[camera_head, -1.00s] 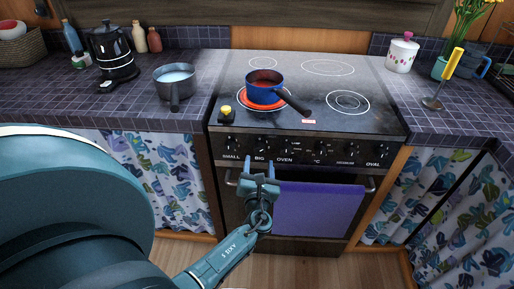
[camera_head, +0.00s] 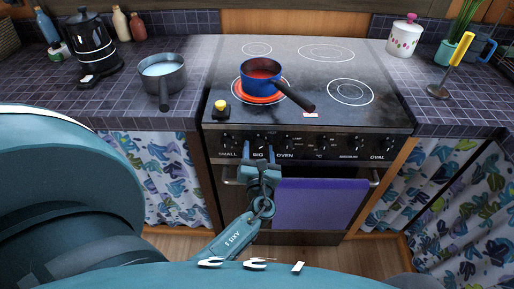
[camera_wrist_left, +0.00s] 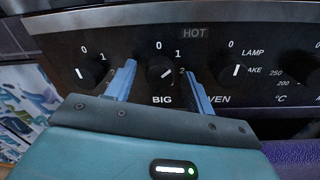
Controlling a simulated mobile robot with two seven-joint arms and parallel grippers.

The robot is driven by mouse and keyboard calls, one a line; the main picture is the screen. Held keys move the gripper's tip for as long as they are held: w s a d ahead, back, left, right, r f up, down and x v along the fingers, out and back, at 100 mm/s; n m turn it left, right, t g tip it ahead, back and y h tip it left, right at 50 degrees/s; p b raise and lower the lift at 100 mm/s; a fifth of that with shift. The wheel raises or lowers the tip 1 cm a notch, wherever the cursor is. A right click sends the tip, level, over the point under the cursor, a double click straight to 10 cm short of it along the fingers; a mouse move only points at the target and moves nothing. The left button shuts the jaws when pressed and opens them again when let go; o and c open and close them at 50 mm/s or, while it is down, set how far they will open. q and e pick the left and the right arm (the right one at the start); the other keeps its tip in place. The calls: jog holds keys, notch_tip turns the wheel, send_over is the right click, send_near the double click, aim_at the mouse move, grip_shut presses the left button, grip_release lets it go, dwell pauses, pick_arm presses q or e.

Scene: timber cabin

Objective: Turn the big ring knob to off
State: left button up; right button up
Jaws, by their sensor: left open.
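The big ring knob (camera_wrist_left: 160,73) is a round black knob above the label BIG. My left gripper (camera_head: 258,149) is open at the stove front, below this knob in the head view. In the left wrist view its two blue fingers (camera_wrist_left: 160,70) stand on either side of the knob, with gaps to it. I cannot tell how close the fingertips are to the panel. The big ring (camera_head: 257,97) glows red under a blue pot (camera_head: 260,74). My right gripper is out of view.
The SMALL knob (camera_wrist_left: 90,74) is left of the fingers and the OVEN knob (camera_wrist_left: 235,72) is right. A purple towel (camera_head: 318,203) hangs on the oven rail below. The blue pot's dark handle (camera_head: 298,98) points towards the front right. A grey saucepan (camera_head: 163,76) stands on the left counter.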

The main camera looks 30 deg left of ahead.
pick_arm(q)
jog(key=c, duration=1)
jog(key=shift+o, duration=0.2)
